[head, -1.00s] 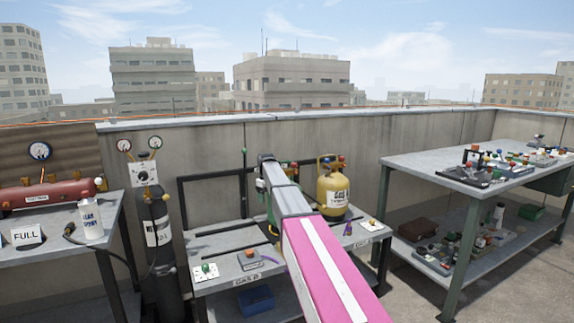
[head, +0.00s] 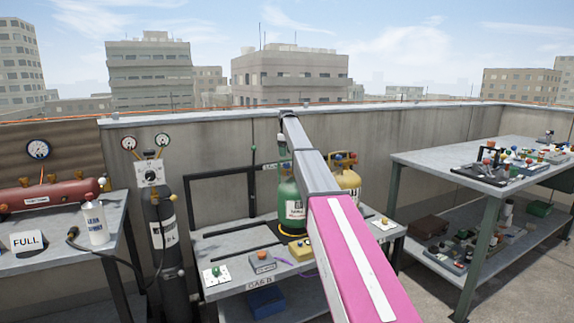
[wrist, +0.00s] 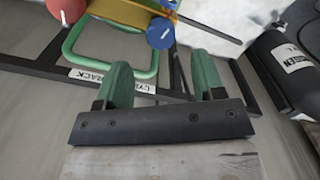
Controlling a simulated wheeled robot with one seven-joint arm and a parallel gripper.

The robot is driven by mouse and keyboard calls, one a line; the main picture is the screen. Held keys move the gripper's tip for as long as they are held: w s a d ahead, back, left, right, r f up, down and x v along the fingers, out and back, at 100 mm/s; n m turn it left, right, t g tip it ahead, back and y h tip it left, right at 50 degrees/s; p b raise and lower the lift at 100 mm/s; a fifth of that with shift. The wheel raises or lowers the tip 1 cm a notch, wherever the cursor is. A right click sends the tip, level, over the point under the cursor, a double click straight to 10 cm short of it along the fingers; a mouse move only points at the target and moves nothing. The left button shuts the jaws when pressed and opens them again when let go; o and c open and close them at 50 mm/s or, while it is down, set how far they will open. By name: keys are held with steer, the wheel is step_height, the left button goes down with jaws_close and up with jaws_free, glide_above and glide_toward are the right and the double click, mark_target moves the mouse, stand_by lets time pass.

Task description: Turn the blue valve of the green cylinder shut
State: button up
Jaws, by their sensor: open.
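The green cylinder (head: 289,207) stands on the middle bench in the head view, partly hidden by my arm. In the wrist view its green collar loop (wrist: 112,72) shows, with brass fittings above it. The blue valve (wrist: 160,33) is a round knob on the brass, just beyond the gap between my fingertips. A red knob (wrist: 66,8) sits at the other end of the brass. My gripper (wrist: 160,68) is open and empty, its two green fingers apart and short of the blue valve. In the head view my arm hides the valve.
A yellow cylinder (head: 348,178) stands right of the green one. A black cylinder (head: 160,235) with gauges stands to the left and also shows in the wrist view (wrist: 283,62). A black rack frame (head: 215,172) and the parapet wall are behind.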

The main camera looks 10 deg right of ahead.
mark_target(286, 165)
step_height(286, 165, down, 6)
steer(key=shift+f, duration=0.2)
steer(key=c, duration=0.9)
